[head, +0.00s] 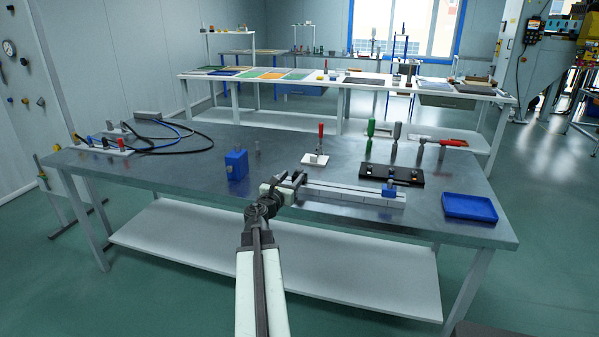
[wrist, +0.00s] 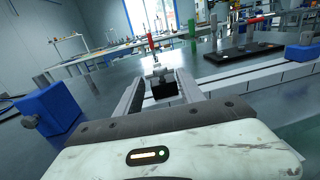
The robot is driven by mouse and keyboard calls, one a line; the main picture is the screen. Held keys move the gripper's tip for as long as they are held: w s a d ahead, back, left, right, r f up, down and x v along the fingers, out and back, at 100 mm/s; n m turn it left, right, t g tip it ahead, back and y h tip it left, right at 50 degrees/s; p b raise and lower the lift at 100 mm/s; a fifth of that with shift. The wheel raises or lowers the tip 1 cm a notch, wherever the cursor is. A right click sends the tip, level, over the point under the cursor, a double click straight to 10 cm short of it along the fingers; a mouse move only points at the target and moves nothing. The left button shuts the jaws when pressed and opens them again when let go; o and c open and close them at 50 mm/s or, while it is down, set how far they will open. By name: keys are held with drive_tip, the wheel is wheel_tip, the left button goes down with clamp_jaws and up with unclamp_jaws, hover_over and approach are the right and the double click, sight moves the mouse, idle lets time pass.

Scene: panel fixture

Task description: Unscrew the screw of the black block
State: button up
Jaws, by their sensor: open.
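In the wrist view a small black block (wrist: 165,91) lies between the two fingers of my gripper (wrist: 158,84), with a grey metal piece (wrist: 160,72) just beyond or on top of it that looks like its screw. I cannot tell whether the fingers touch either one. In the head view my gripper (head: 288,181) is open at the left end of a light rail (head: 345,193). There my own gripper hides most of the black block. A blue block (head: 390,188) sits at the rail's right end.
A taller blue block (head: 237,165) stands left of my gripper. Behind the rail are a white plate (head: 315,160) with a red-handled tool and a black plate (head: 404,179) with small parts. A blue tray (head: 469,208) is at the right edge. Cables (head: 170,140) lie at the back left.

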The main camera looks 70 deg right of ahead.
sight(298, 171)
drive_tip(key=d, duration=0.7)
drive_tip(key=shift+s+d, duration=0.15)
drive_tip(key=shift+d, duration=0.05)
clamp_jaws()
drive_tip(key=shift+a+f, duration=0.1)
drive_tip(key=shift+a, duration=0.2)
drive_tip(key=shift+s+d+n+t, duration=0.15)
drive_tip(key=shift+n+t, duration=0.15)
drive_tip(key=shift+t, duration=0.2)
